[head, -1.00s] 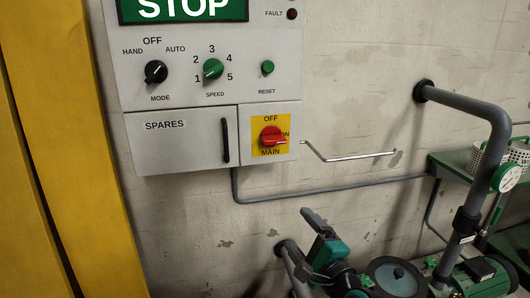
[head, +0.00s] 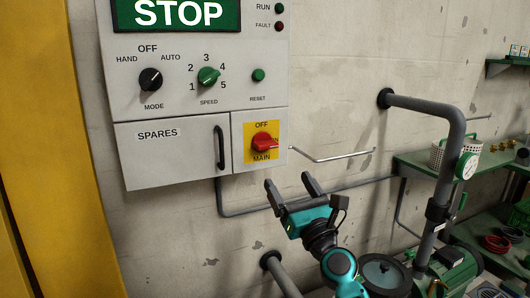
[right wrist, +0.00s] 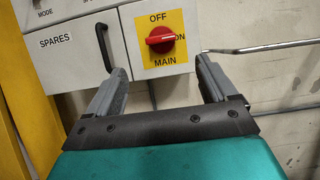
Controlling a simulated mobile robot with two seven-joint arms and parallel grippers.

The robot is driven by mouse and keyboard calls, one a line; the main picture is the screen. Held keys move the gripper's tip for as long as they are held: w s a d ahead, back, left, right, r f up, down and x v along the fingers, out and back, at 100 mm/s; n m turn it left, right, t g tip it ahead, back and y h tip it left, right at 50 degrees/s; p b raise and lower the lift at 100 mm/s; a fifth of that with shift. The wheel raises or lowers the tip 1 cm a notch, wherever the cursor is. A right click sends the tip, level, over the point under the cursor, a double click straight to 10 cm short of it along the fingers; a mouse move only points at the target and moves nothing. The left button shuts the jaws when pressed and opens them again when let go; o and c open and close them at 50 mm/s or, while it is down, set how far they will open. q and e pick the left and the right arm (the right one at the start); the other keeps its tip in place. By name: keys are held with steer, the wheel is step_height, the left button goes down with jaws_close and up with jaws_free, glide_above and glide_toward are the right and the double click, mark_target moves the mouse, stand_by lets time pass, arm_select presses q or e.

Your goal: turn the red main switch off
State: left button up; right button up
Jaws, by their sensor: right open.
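The red main switch (head: 264,142) sits on a yellow plate (head: 250,130) marked OFF above and MAIN below, at the lower right of the grey panel. Its handle lies about level, pointing toward the ON mark, which shows in the right wrist view beside the switch (right wrist: 160,39). My right gripper (head: 290,186) is open and empty, below and a little right of the switch. In the right wrist view, the switch shows beyond and between the spread fingers (right wrist: 160,78), apart from them. My left gripper is not in view.
A thin metal rod (head: 333,158) juts from the wall right of the switch. The SPARES door (head: 165,155) with its black handle (head: 219,147) is shut, left of the switch.

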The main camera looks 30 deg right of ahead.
mark_target(269, 148)
steer(key=x, duration=1.2)
steer(key=shift+w+d, duration=0.1)
steer(key=shift+w, duration=0.25)
steer(key=shift+c, duration=0.3)
steer(key=c, duration=1)
